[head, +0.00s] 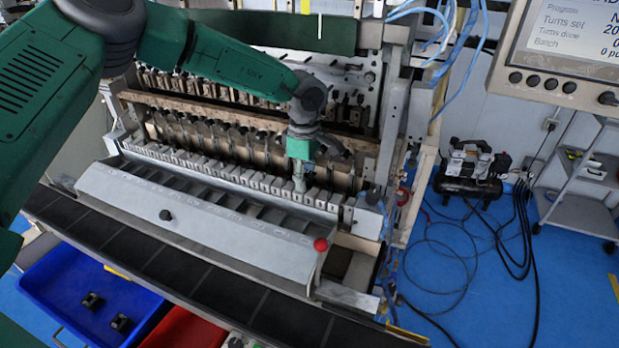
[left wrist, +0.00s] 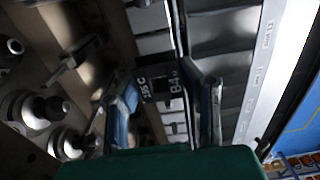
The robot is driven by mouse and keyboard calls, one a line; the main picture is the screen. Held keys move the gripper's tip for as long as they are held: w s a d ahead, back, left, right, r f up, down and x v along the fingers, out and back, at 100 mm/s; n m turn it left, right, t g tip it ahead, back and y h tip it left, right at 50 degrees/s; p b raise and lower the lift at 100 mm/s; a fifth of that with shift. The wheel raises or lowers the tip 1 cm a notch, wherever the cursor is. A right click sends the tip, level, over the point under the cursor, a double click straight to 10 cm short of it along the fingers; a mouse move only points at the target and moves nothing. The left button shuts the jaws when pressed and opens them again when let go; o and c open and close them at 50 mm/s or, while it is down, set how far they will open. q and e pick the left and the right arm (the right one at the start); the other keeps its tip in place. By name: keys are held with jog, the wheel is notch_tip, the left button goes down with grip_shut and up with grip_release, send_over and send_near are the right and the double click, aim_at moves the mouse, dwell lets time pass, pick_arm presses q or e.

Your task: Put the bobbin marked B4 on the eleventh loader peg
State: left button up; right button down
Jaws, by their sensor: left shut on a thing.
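My left gripper (head: 300,182) is over the right part of the loader, at the row of pale blocks (head: 235,176) behind the sloped grey cover (head: 200,212). The bobbin is too small to make out in the head view. A pale strip with small printed numbers (left wrist: 258,75) runs along the right in the wrist view. The loader pegs cannot be told apart clearly, and I cannot tell whether the bobbin touches one. My right gripper is not in view.
A red ball knob (head: 320,244) stands at the cover's right end. A blue bin (head: 60,285) with dark pieces and a red bin (head: 185,330) lie below the front ledge. Machine parts crowd close behind the gripper. A compressor (head: 470,170) stands on the floor at right.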

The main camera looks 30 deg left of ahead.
pick_arm(q)
jog(key=shift+a, duration=0.15)
jog(key=shift+d+r, duration=0.15)
jog(key=shift+d, duration=0.2)
jog(key=shift+a, duration=1.15)
jog(key=shift+d, duration=0.65)
jog(key=shift+a, duration=0.2)
jog(key=shift+d, duration=0.35)
jog(key=shift+f, duration=0.25)
